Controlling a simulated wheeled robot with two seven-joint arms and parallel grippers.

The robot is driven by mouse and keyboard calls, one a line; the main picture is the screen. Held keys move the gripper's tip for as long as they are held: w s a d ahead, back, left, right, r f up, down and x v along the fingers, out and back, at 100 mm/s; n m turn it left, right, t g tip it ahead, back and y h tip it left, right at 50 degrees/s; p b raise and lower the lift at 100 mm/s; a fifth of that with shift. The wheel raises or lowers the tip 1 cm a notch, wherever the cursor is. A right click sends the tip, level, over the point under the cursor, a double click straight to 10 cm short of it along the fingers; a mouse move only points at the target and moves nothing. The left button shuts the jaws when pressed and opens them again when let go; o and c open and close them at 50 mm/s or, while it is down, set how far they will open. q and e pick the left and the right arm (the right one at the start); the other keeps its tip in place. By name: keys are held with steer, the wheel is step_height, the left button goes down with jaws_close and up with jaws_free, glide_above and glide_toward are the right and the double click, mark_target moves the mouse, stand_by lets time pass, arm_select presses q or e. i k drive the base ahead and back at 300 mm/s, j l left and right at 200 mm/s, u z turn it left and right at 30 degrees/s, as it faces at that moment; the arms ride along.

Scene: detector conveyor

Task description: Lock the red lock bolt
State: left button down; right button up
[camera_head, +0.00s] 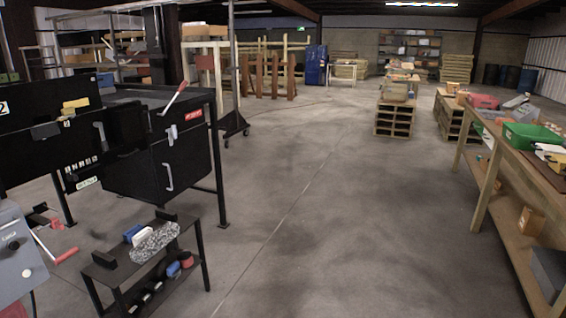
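A black machine cabinet (184,165) stands at the left on dark legs. A lever with a red grip (175,97) rises slanted at the cabinet's top front edge. A red label (193,115) is at the upper right of the front. A grey handle (168,177) is below. Neither of my grippers shows in the head view.
A low black shelf stand (153,270) with a speckled item and blue objects stands before the cabinet. A grey control box (14,254) is at the lower left edge. A wooden workbench (478,180) runs along the right. The middle floor is clear.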

mark_target(55, 224)
steer(key=u, duration=1.35)
